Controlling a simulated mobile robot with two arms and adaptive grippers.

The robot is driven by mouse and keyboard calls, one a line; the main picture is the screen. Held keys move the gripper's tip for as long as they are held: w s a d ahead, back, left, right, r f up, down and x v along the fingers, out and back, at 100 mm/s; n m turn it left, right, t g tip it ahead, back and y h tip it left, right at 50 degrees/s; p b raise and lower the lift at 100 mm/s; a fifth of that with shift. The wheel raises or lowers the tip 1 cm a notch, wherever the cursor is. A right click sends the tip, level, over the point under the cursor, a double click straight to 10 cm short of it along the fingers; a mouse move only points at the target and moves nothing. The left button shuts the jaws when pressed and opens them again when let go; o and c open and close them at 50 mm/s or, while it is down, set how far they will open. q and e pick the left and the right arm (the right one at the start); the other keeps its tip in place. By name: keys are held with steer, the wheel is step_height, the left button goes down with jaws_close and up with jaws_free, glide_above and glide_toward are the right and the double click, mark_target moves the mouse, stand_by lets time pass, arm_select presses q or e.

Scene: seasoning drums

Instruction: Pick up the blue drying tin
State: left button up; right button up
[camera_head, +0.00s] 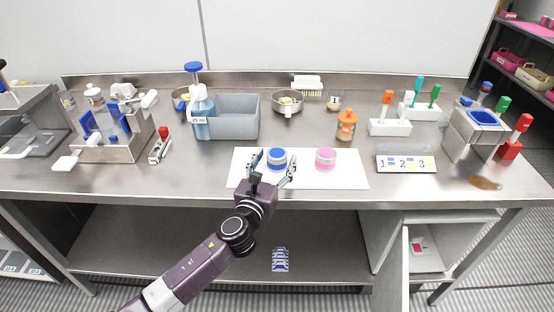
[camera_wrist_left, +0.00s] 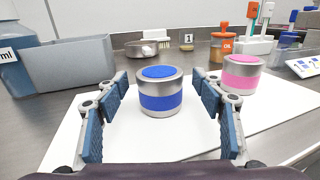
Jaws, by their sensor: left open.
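The blue drying tin (camera_head: 277,159) is a short silver cylinder with a blue lid top and blue band. It stands upright on the white mat (camera_head: 345,180). In the left wrist view the blue tin (camera_wrist_left: 160,92) stands ahead, between the two fingers. My left gripper (camera_head: 272,168) is open at the mat's front edge, its fingers pointing at the blue tin. In the left wrist view the gripper (camera_wrist_left: 160,115) has a finger on each side, with gaps to the tin. My right gripper is not in view.
A pink-banded tin (camera_head: 326,159) stands right of the blue one on the mat. An orange-capped oil jar (camera_head: 346,126) and a number card (camera_head: 406,163) are to the right.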

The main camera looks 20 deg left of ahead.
arm_select(q)
steer(key=c, duration=1.3)
